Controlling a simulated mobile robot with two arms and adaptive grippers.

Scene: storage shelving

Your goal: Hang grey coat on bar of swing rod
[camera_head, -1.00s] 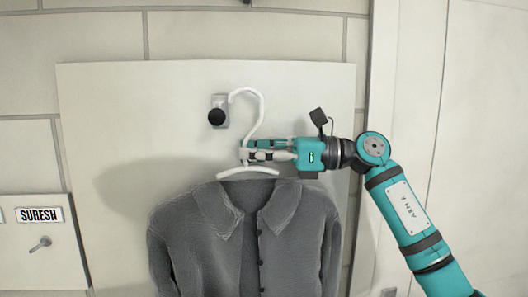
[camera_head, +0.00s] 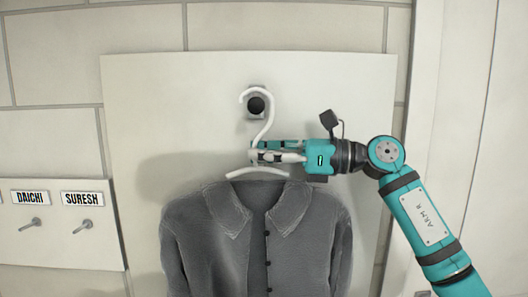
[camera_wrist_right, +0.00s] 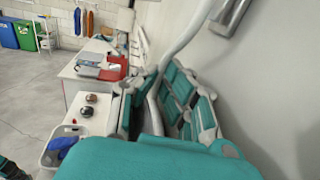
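The grey coat (camera_head: 205,245) hangs upright from a white hanger (camera_head: 257,172) in the head view. My right gripper (camera_head: 257,152) is shut on the hanger's neck, below the hook. The hanger's white neck (camera_wrist_right: 184,42) also shows in the wrist view, running up from between my gripper's fingers. The swing rod (camera_head: 256,104) shows as a dark round end on the white wall panel; the hook's curve frames it in the head view. I cannot tell whether the hook touches the rod. A metal rod (camera_wrist_right: 230,14) shows near the neck in the wrist view. My left gripper is out of view.
A lower panel at left carries the DAICHI (camera_head: 31,197) and SURESH (camera_head: 83,198) labels, each above a small peg. A white door frame (camera_head: 424,90) stands at right. The wrist view shows a table (camera_wrist_right: 95,70) with items, a bin (camera_wrist_right: 62,148) and open floor.

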